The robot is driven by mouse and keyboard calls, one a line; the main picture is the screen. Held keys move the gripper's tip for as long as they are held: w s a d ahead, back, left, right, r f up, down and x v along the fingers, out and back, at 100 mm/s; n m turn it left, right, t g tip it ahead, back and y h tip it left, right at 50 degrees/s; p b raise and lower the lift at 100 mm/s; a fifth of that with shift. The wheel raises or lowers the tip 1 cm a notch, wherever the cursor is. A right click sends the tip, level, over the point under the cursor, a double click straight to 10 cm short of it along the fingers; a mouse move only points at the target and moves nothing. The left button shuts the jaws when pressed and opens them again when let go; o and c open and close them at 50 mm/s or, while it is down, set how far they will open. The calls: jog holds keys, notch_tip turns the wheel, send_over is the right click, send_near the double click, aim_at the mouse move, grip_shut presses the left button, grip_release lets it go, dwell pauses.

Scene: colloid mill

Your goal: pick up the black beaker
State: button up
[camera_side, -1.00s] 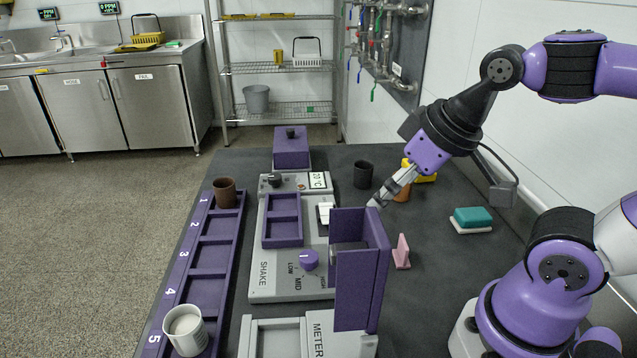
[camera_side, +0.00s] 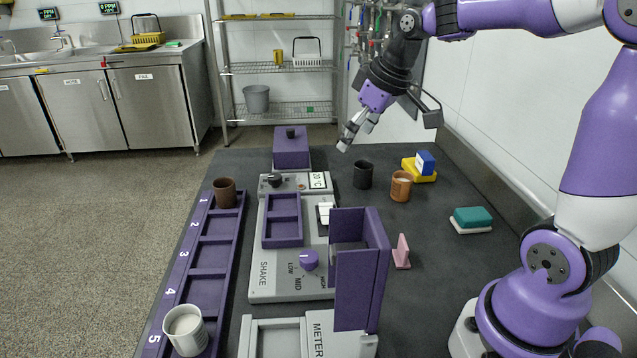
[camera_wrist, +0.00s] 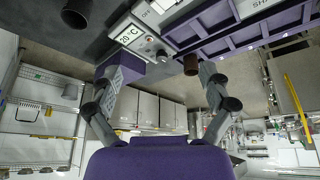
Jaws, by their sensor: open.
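The black beaker (camera_side: 362,175) stands upright on the dark table, right of the purple box and the temperature panel. In the wrist view the black beaker (camera_wrist: 77,12) is at the top left, partly cut off by the edge and outside the fingers. My gripper (camera_side: 354,138) is in the air above and slightly left of the beaker in the side view, tilted down to the left. Its fingers are apart and empty in the wrist view (camera_wrist: 163,75). It does not touch the beaker.
A tan-brown cup (camera_side: 401,187) stands close right of the beaker, with a yellow-and-blue block (camera_side: 424,168) behind it. The purple box (camera_side: 291,148), shake unit (camera_side: 284,273) and tall purple holder (camera_side: 360,285) lie left and in front. A dark brown beaker (camera_side: 224,192) stands in slot 1.

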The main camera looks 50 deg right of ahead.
jog(key=w+d+f, duration=0.4)
jog(key=d, duration=0.5)
jog(key=n, duration=0.1)
send_near(360, 173)
jog(key=w+d, duration=0.1)
jog(key=d, duration=0.1)
jog(key=shift+y, duration=0.4)
jog(key=x, duration=0.3)
jog(key=d+x, duration=0.1)
jog(key=x, duration=0.1)
jog(key=shift+s+f, duration=0.2)
jog(key=x, duration=0.6)
jog(key=shift+w+a, duration=0.1)
jog(key=c, duration=0.9)
